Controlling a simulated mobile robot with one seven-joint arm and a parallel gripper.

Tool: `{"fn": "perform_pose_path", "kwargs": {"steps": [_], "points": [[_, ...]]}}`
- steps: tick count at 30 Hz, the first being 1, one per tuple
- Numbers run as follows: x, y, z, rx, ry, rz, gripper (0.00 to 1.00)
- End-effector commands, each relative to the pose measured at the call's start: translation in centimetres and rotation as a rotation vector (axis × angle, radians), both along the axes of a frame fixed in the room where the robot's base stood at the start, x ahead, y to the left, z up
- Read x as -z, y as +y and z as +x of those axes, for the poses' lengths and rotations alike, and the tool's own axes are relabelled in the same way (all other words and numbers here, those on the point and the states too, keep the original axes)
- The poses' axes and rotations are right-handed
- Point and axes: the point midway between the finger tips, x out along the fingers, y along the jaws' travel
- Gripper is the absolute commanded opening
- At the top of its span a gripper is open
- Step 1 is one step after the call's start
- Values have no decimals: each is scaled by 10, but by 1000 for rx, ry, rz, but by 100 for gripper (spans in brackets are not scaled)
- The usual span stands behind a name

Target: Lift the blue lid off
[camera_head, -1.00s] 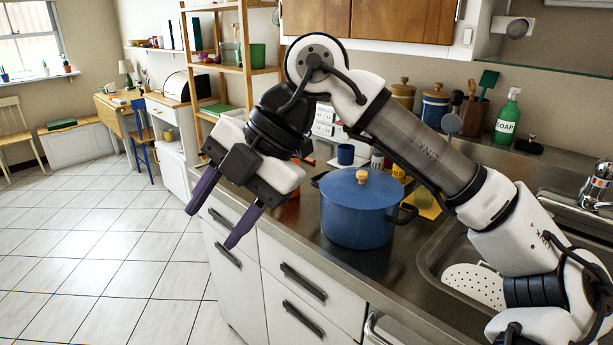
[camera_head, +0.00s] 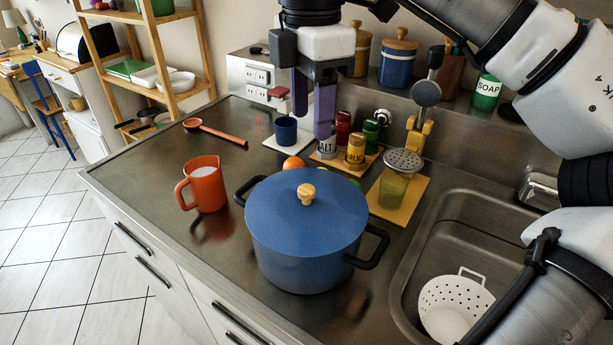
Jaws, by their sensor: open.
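The blue lid (camera_head: 275,220) sits flat on the blue pot (camera_head: 300,268), with a round wooden knob (camera_head: 306,193) at its centre. The pot stands on the steel counter and has two black side handles. My gripper (camera_head: 312,125) points straight down with its two purple fingers apart and nothing between them. In the picture it is above and slightly behind the lid knob, in front of the spice jars; its exact height over the counter is hard to tell. Nothing hides the lid or the knob.
An orange mug (camera_head: 207,186) stands left of the pot. The sink (camera_head: 405,295) with a white colander (camera_head: 455,308) is at right. A red ladle (camera_head: 215,131) lies at back left.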

Motion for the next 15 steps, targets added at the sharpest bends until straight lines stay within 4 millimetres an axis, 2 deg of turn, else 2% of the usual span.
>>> {"fn": "perform_pose_path", "kwargs": {"steps": [5, 15], "points": [[7, 0, 0, -1, 0, 1, 49], [69, 0, -1, -2, 2, 2, 49]]}}
